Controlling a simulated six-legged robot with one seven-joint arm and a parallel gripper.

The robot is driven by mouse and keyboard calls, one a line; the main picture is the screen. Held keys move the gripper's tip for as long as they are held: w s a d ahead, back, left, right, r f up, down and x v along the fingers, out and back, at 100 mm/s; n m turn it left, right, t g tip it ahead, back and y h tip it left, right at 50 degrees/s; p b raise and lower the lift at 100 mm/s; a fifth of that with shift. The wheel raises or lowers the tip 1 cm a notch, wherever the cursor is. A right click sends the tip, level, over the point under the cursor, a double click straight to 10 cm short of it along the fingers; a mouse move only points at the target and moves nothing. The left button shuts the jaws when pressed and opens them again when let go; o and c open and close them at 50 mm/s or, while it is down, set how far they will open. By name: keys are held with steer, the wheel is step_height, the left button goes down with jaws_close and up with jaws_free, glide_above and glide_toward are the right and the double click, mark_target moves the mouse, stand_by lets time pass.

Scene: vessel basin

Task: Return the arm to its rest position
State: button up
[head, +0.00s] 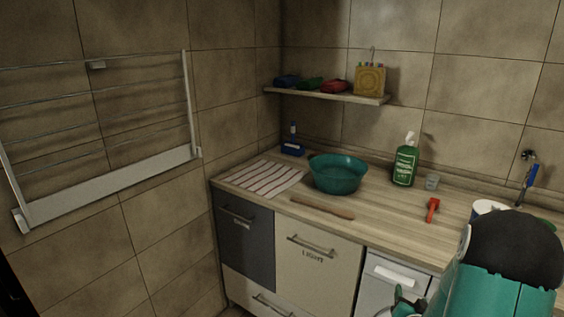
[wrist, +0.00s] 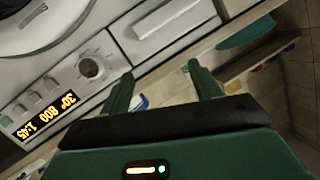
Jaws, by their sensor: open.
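My gripper (wrist: 160,85) shows in the wrist view with its two green fingers apart and nothing between them. Behind the fingers is the front of a washing machine (wrist: 70,70) with a knob and a lit display. In the head view my green and black arm fills the lower right corner, in front of the counter (head: 385,215). A small green part of it shows low by the white drawer front. The gripper touches nothing that I can see.
A teal basin (head: 338,177), a striped cloth (head: 262,177), a brown stick (head: 322,208), a green bottle (head: 405,165), a glass (head: 432,182) and a red tool (head: 432,210) are on the counter. A shelf (head: 330,95) hangs above. A drying rack (head: 100,130) is on the left wall.

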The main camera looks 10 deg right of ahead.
steer(key=w+a+r+n+g+y, duration=0.25)
steer(key=a+r+n+y, duration=0.3)
steer(key=a+r, duration=1.05)
steer(key=s+a+r+n+g+y, duration=0.1)
steer(key=s+a+r+n+g, duration=0.1)
steer(key=s+a, duration=0.6)
steer(key=s+a+r+n+g+y, duration=0.1)
steer(key=s+a+r+n+g, duration=0.1)
steer(key=s+a, duration=0.7)
step_height(320, 180, up, 2)
steer(key=shift+s+a+r+n+g+y, duration=0.15)
steer(key=shift+s+a+n+g+y, duration=0.2)
steer(key=shift+a+n, duration=0.2)
steer(key=c, duration=0.6)
steer(key=shift+d, duration=0.1)
steer(key=shift+d, duration=0.1)
